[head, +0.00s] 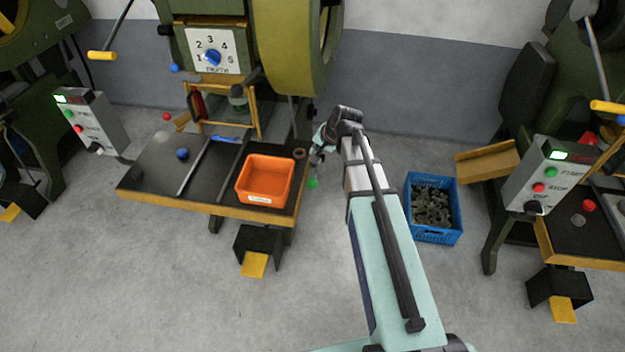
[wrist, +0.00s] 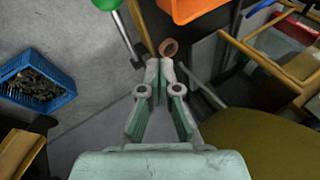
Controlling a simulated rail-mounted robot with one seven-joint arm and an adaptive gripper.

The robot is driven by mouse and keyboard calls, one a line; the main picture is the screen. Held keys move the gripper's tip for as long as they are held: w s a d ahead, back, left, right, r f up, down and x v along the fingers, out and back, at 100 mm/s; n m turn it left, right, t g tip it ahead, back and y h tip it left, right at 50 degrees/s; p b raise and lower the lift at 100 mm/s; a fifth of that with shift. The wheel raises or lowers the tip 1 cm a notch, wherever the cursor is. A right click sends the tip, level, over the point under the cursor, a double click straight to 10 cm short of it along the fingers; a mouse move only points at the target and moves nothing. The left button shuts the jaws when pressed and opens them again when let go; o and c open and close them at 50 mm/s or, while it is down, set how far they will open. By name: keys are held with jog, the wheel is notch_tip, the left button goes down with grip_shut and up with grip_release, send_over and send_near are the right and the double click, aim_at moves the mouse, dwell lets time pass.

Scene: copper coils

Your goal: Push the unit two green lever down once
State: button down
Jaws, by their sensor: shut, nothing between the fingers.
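The lever has a round green knob (head: 312,182) and stands beside the right end of the middle machine's table. My gripper (head: 320,157) is just above the knob in the head view, partly hidden by my arm. In the wrist view my gripper (wrist: 159,64) is shut and empty, with its tips close to the rod's lower end. I cannot tell whether they touch it.
A copper coil (wrist: 169,48) lies just beyond my fingertips, at the table corner. An orange bin (head: 264,181) sits on the black table (head: 155,178). A blue crate of dark parts (head: 433,237) stands on the floor to the right. Open floor lies in front.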

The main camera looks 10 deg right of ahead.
aim_at(315, 182)
jog(key=shift+s+a+f+b, duration=0.15)
jog(key=shift+s+f+b, duration=0.35)
jog(key=shift+f, duration=0.6)
jog(key=shift+s+a+f+b, duration=0.2)
jog(key=shift+f+b, duration=0.45)
jog(key=shift+f, duration=0.45)
jog(key=shift+s+a+f+b, duration=0.1)
jog(key=shift+s+f+b, duration=0.45)
jog(key=shift+f, duration=0.55)
jog(key=shift+f, duration=0.15)
jog(key=shift+f+b, duration=0.25)
jog(key=shift+b, duration=0.05)
jog(key=shift+s+a+f+b, duration=0.15)
jog(key=shift+s+f+b, duration=0.25)
jog(key=shift+f, duration=0.35)
jog(key=shift+s+a+f+b, duration=0.1)
jog(key=shift+s+f+b, duration=0.05)
jog(key=shift+f+b, duration=0.5)
jog(key=shift+s+a+f+b, duration=0.15)
jog(key=shift+s+f+b, duration=0.2)
jog(key=shift+f, duration=0.5)
dwell(2.0)
